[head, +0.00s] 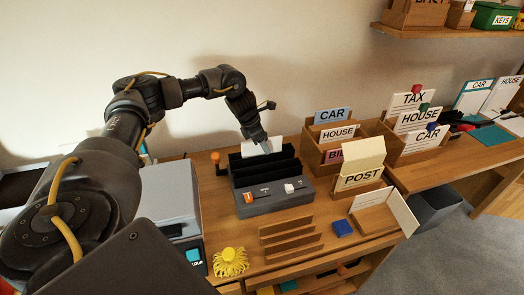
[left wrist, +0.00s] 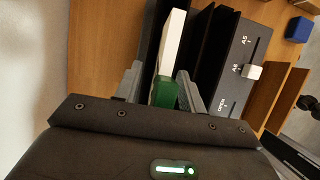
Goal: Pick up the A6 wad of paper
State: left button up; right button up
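The wad of paper (head: 249,149) stands upright in a slot of a dark grey slotted unit (head: 278,200), partly hidden by my left gripper in the head view. In the left wrist view the wad (left wrist: 173,45) shows as a white strip with a green part (left wrist: 163,92) at its near end. My left gripper (head: 266,145) is above the unit. In the left wrist view the fingers of the left gripper (left wrist: 160,82) are open, one on each side of the wad, with a small gap at the left finger. My right gripper is not in view.
The unit has an orange and a white slider on its front. Labelled wooden card boxes (head: 338,160) stand to its right. A wooden rack (head: 290,241), a blue block (head: 342,228) and a yellow tufted thing (head: 230,262) lie in front. A grey machine (head: 172,205) stands at the left.

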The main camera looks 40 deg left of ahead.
pick_arm(q)
jog(key=shift+f, duration=0.15)
grip_shut()
jog(key=shift+w, duration=0.1)
